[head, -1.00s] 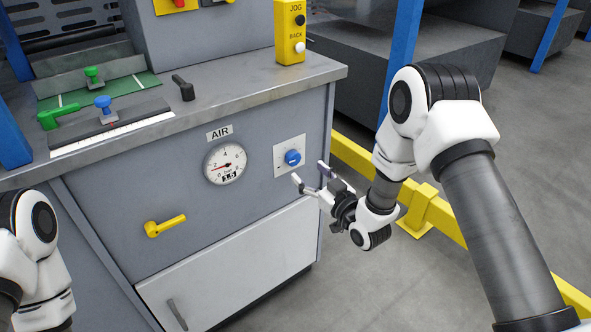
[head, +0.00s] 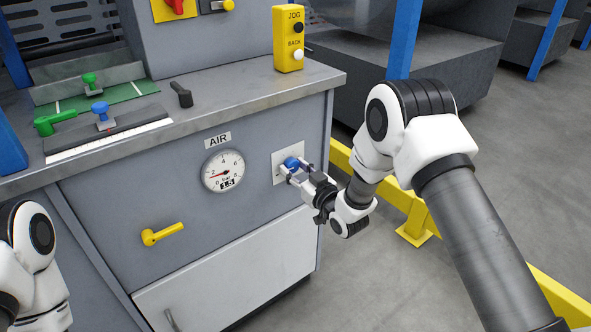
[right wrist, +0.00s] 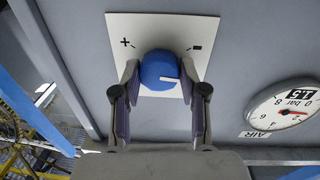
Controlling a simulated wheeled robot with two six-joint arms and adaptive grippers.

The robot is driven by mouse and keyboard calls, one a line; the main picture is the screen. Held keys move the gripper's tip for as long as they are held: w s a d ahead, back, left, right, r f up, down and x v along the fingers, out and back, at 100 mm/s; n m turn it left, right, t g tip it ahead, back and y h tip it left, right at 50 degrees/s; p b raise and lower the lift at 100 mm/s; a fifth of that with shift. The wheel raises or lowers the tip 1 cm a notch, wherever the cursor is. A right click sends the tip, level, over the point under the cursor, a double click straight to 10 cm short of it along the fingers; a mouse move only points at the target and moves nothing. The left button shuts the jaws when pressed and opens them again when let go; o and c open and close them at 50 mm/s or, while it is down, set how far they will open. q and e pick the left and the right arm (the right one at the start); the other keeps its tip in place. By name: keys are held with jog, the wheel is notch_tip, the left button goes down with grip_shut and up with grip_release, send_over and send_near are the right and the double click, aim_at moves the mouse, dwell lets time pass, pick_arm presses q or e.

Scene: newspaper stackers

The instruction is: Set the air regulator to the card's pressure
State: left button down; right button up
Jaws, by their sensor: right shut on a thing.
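The blue regulator knob (head: 291,162) sits on a white plate (head: 277,172) on the cabinet front. In the right wrist view the knob (right wrist: 160,70) has a white mark at its lower right, and its plate (right wrist: 160,24) shows plus at left and minus at right. My right gripper (head: 296,169) is shut on the knob, one finger on each side. The round AIR gauge (head: 223,171) is left of the knob. Its red needle points left, near 2. A small black figure box on its face seems to read 1.5. I cannot make out a pressure card. My left gripper is out of view.
A yellow lever (head: 162,234) is on the cabinet front, lower left of the gauge. The grey worktop (head: 225,103) holds a yellow JOG/BACK box (head: 289,40) and several handles. A yellow floor rail (head: 407,204) runs behind my right arm.

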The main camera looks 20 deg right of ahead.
jog(key=shift+m, duration=0.3)
jog(key=shift+r+m+p, duration=0.15)
jog(key=shift+m+p, duration=0.7)
jog(key=shift+m, duration=0.35)
jog(key=m+p, duration=0.1)
jog(key=m, duration=0.2)
jog(key=shift+m+g, duration=0.3)
jog(key=m+p, duration=0.1)
jog(key=m, duration=0.2)
jog(key=shift+p, duration=0.4)
jog(key=m+p, duration=0.1)
jog(key=m, duration=0.3)
jog(key=shift+m+y, duration=0.3)
jog(key=m, duration=0.3)
jog(key=m+p, duration=0.1)
jog(key=m, duration=0.2)
jog(key=shift+d+g+y, duration=0.1)
jog(key=shift+g+y, duration=0.2)
jog(key=m, duration=0.3)
jog(key=shift+p, duration=0.3)
jog(key=shift+m+y, duration=0.3)
jog(key=shift+m, duration=1.5)
